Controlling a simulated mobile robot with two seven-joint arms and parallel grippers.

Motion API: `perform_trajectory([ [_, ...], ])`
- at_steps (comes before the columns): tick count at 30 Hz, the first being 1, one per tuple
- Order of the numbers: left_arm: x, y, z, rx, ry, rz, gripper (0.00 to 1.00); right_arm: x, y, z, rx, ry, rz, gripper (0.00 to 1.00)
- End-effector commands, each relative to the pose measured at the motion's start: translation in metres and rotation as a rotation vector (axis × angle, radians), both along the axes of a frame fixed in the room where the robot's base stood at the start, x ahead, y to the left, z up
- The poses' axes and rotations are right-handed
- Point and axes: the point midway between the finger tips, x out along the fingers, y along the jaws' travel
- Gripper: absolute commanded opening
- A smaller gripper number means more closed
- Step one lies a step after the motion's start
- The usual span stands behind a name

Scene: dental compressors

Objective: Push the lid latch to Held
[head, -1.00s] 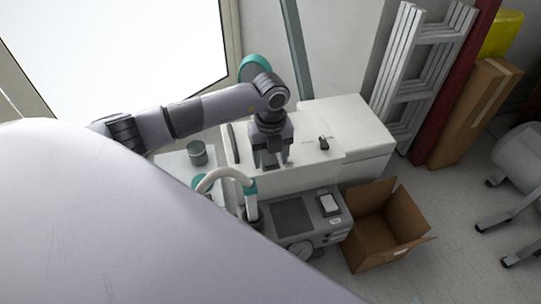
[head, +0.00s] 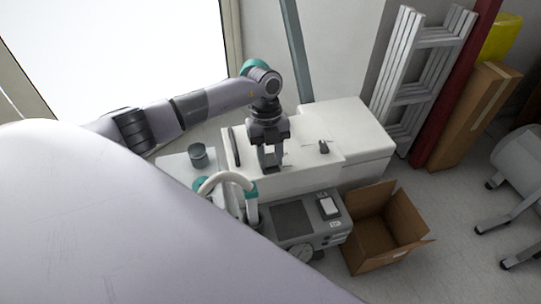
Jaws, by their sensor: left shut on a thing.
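The white compressor lid (head: 352,140) fills the middle of the head view. My left gripper (head: 270,167) points down at its left part, near the front edge. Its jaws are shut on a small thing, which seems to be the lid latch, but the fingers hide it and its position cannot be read. A small dark knob-like part (head: 323,147) stands on the lid to the right, apart from the gripper. My right gripper is not in view.
A grey device with a dark panel (head: 292,218) stands in front of the lid. A pale curved hose (head: 226,177) and a grey cylinder (head: 198,155) are at left. An open cardboard box (head: 385,232) and a ladder (head: 420,75) are at right.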

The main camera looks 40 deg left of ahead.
Motion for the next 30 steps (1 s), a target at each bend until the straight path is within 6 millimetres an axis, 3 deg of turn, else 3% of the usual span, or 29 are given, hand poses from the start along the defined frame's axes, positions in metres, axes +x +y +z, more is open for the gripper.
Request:
perform_trajectory([
  [8,0.0,0.001,0.0,-0.003,0.003,0.0,0.06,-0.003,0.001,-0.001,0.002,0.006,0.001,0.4],
  [9,0.0,0.001,0.0,-0.003,0.003,0.0,0.42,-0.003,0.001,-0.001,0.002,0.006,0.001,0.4],
  [11,0.0,0.001,0.0,-0.003,0.003,0.0,0.62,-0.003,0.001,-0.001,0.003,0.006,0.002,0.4],
  [21,0.001,0.001,0.004,-0.002,0.001,0.0,0.62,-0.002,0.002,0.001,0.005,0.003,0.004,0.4],
  [30,0.009,0.01,0.049,-0.003,-0.002,0.001,0.62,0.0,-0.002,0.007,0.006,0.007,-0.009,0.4],
])
